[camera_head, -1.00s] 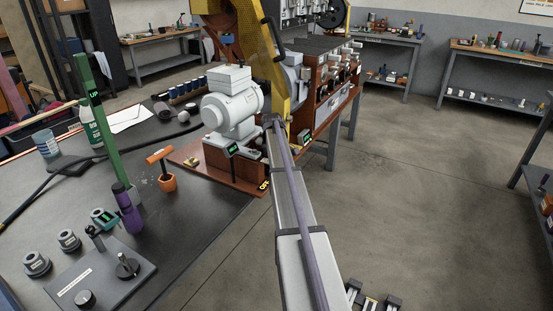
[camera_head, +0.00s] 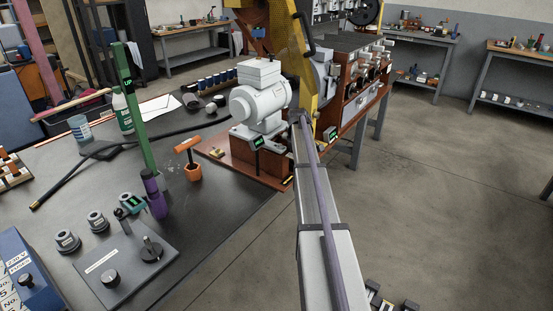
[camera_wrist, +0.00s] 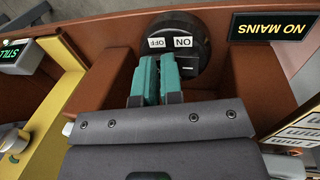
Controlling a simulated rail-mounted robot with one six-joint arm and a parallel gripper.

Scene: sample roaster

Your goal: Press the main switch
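The main switch (camera_wrist: 199,58) is a round black part with a white ON/OFF plate (camera_wrist: 170,42), set in the reddish-brown housing in the wrist view. Its lettering appears upside down. My gripper (camera_wrist: 156,64) has two teal fingers lying side by side, shut with nothing seen between them. The fingertips point at the switch and overlap the plate's lower left edge in the picture; I cannot tell whether they touch it. In the head view my arm reaches to the machine; the gripper and the switch are hidden there.
A "NO MAINS" display (camera_wrist: 273,27) is right of the switch, and a "STILL" display (camera_wrist: 14,53) is at left. Brown walls flank the fingers. In the head view, a grey motor (camera_head: 261,103) and yellow frame (camera_head: 296,60) stand close to my arm.

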